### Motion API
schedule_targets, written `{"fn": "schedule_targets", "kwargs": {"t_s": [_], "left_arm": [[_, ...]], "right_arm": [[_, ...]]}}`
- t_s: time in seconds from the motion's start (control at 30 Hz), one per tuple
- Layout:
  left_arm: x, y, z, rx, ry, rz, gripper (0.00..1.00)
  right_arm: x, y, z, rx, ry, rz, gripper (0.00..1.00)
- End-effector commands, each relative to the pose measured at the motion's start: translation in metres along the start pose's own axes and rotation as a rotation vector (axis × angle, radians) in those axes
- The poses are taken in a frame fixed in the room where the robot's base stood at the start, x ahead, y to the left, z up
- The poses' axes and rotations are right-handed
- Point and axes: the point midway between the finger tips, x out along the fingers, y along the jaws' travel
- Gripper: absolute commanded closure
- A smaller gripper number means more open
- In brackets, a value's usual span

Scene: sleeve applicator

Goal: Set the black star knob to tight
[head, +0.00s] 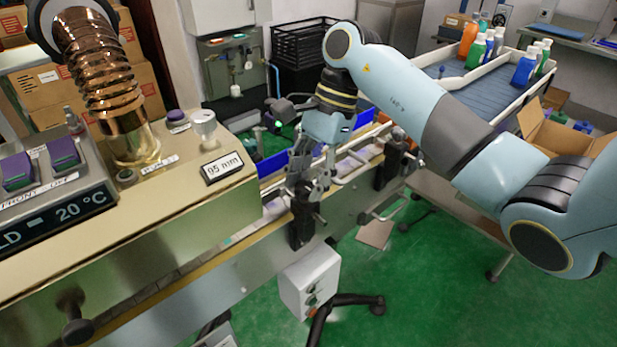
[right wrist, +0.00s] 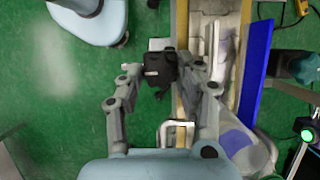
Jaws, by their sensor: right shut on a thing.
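The black star knob (right wrist: 161,68) is between the fingertips of my right gripper (right wrist: 161,74) in the right wrist view. The gripper is shut on it, and its fingers hide part of its outline. In the head view my right gripper (head: 308,187) reaches down over the conveyor's near side rail, at a black clamp (head: 302,224) fixed there. The knob's markings and how far it is turned cannot be read. My left gripper is not in view.
A second black clamp (head: 392,163) stands farther along the rail. A beige machine housing with a "95 mm" label (head: 223,168) is at the left. A white box (head: 309,280) is below the rail. Bottles (head: 525,66) stand on the far table. Green floor is open at the right.

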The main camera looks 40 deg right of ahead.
Motion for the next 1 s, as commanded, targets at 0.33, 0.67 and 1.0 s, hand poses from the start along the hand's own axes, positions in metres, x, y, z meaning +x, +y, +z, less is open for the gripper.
{"fn": "schedule_targets", "kwargs": {"t_s": [0.33,0.67,1.0], "left_arm": [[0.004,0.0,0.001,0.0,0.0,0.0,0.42],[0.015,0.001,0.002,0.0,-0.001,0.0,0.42],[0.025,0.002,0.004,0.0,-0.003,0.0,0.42]], "right_arm": [[0.0,0.0,0.0,0.065,0.0,-0.029,0.97],[0.001,0.003,0.0,0.298,0.001,-0.128,0.97],[0.001,0.005,0.002,0.597,-0.001,-0.252,0.97]]}}
